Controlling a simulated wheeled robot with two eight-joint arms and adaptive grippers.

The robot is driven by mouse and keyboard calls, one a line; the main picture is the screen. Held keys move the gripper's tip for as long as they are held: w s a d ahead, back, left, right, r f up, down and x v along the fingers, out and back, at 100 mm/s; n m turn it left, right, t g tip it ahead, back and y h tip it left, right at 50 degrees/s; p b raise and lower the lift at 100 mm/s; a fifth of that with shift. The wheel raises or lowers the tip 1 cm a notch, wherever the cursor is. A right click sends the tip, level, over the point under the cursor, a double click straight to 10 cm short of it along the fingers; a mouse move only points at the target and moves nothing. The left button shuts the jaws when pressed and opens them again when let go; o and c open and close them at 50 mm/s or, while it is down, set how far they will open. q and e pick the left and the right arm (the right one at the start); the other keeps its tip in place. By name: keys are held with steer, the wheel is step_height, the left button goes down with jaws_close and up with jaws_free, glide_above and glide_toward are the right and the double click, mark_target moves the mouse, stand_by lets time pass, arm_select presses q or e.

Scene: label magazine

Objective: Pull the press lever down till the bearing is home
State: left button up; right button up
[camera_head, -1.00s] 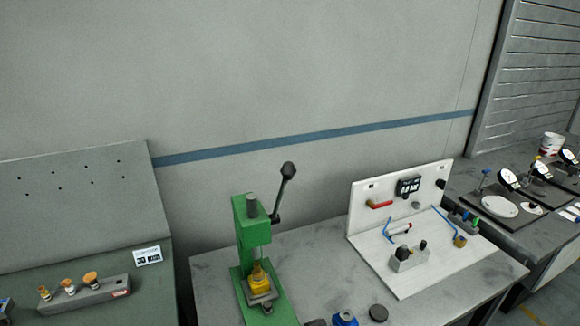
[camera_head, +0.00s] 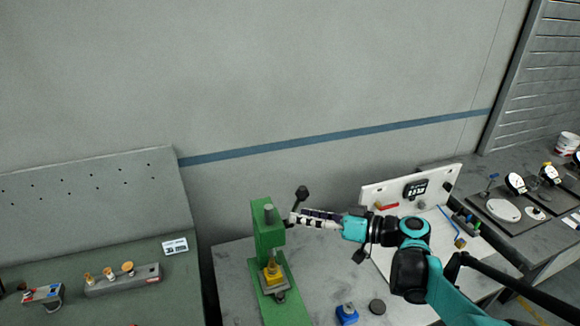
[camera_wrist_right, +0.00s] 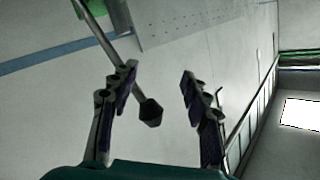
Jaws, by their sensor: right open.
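The green press (camera_head: 266,245) stands upright on the grey bench, with a yellow part (camera_head: 272,270) low in its throat. The bearing cannot be made out. The press lever points up, its black knob (camera_head: 302,192) at the top. My right gripper (camera_head: 294,217) reaches in from the right beside the lever, just below the knob. In the right wrist view, the same gripper (camera_wrist_right: 158,75) is open. The lever's knob (camera_wrist_right: 151,112) and rod lie between the spread fingers, nearer one finger. I cannot tell whether they touch. My left gripper is not in view.
A white panel stand (camera_head: 455,172) is behind my right arm. A blue object (camera_head: 347,314) and a dark round disc (camera_head: 377,307) lie on the bench front. A grey block with several knobs (camera_head: 122,281) sits on the left bench. Dial gauges (camera_head: 515,184) stand far right.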

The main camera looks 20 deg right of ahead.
steer(key=d+r+t+y, duration=0.1)
steer(key=d+r, duration=0.2)
steer(key=r, duration=0.1)
steer(key=w+a+n+p, duration=0.1)
steer(key=w+a, duration=0.4)
steer(key=w, duration=0.1)
steer(key=shift+a+r, duration=0.15)
steer(key=shift+a, duration=0.15)
jaws_close()
